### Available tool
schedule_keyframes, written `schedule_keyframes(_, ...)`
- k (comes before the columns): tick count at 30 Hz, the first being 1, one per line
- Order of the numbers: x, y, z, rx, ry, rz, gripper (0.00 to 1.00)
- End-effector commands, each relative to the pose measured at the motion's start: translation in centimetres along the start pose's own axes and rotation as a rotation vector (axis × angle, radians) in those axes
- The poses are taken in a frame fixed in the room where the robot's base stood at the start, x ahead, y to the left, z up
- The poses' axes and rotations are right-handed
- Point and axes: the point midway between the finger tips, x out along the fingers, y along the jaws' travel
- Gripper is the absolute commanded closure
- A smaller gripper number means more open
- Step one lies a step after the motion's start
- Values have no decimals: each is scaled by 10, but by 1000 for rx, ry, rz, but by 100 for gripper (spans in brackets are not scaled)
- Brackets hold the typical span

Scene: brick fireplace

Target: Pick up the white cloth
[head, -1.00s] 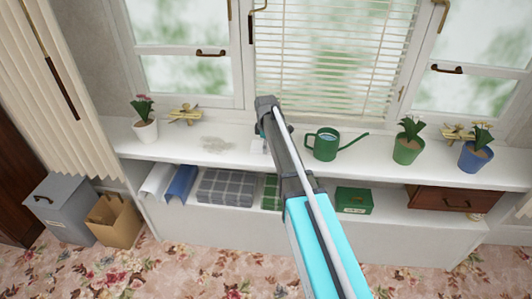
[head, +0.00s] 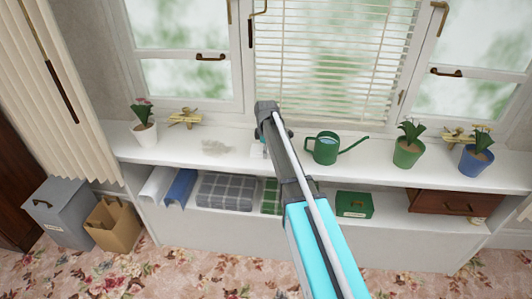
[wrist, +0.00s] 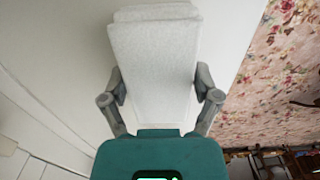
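The white cloth (wrist: 155,65) is a pale, folded block between the two fingers of my gripper (wrist: 160,85) in the wrist view. The fingers press against its left and right sides, so the gripper looks shut on it. In the head view my gripper (head: 266,112) is over the white sill (head: 185,148), and a small white patch of the cloth (head: 257,150) shows at its left. My arm hides the rest. I cannot tell whether the cloth touches the sill.
A grey smudge (head: 215,147) lies on the sill left of my gripper. A green watering can (head: 326,149) stands close on the right, with potted flowers (head: 408,152) beyond. Folded cloths (head: 226,191) and a green box (head: 354,204) are on the shelf below.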

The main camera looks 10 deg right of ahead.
Motion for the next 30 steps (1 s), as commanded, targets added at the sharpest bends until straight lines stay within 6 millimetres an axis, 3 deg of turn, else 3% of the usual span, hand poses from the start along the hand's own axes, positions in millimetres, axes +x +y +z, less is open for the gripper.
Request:
schedule_keyframes(3,0,0,0,0,0,-1,61)
schedule_keyframes(17,-6,0,0,-1,0,-1,61)
schedule_keyframes(30,-41,-7,1,0,2,1,61)
